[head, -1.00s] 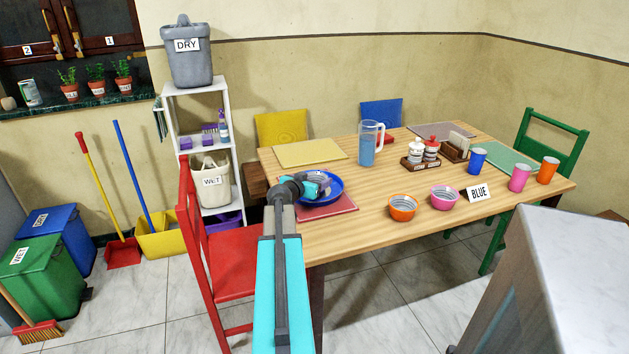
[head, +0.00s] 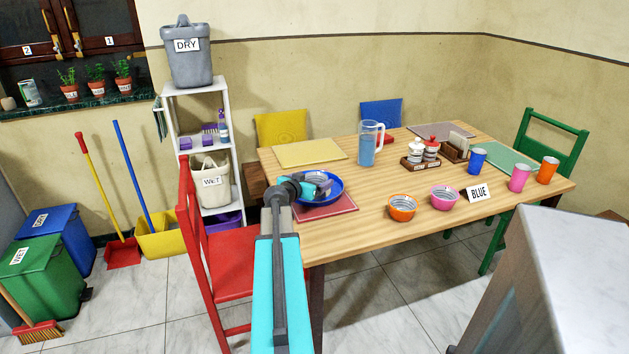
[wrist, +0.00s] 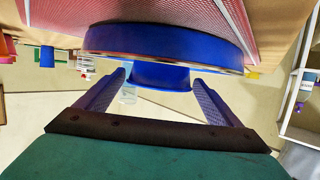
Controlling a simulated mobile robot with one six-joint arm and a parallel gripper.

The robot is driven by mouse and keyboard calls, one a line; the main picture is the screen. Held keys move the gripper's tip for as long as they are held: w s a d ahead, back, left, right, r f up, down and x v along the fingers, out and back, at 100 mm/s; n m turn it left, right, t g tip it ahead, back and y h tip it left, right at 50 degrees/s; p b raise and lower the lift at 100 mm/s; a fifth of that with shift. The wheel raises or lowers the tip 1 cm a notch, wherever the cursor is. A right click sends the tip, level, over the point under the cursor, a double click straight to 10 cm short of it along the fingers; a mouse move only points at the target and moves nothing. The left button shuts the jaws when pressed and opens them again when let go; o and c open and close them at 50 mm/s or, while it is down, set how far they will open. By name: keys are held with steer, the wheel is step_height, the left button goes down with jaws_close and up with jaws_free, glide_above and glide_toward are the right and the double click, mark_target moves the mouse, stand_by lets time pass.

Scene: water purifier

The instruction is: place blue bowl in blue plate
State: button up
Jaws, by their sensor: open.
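The blue plate (head: 338,192) lies on a red placemat at the left end of the table, and its underside and rim fill the top of the inverted wrist view (wrist: 165,40). The blue bowl (wrist: 158,78) shows against the plate in the wrist view and appears to sit in it. In the head view my gripper partly hides the bowl. My gripper (head: 312,187) is at the plate's left side. In the wrist view its two fingers (wrist: 158,84) are spread apart, one on each side of the bowl, with gaps visible.
Orange (head: 402,207) and pink (head: 445,197) bowls stand right of the plate. A water jug (head: 370,143) stands behind it. A red chair (head: 225,250) is close left of my arm. Several cups and a BLUE sign (head: 479,193) are at the right.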

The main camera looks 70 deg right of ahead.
steer(key=shift+b+v, duration=0.45)
steer(key=shift+v, duration=4.8)
steer(key=shift+s+r, duration=0.1)
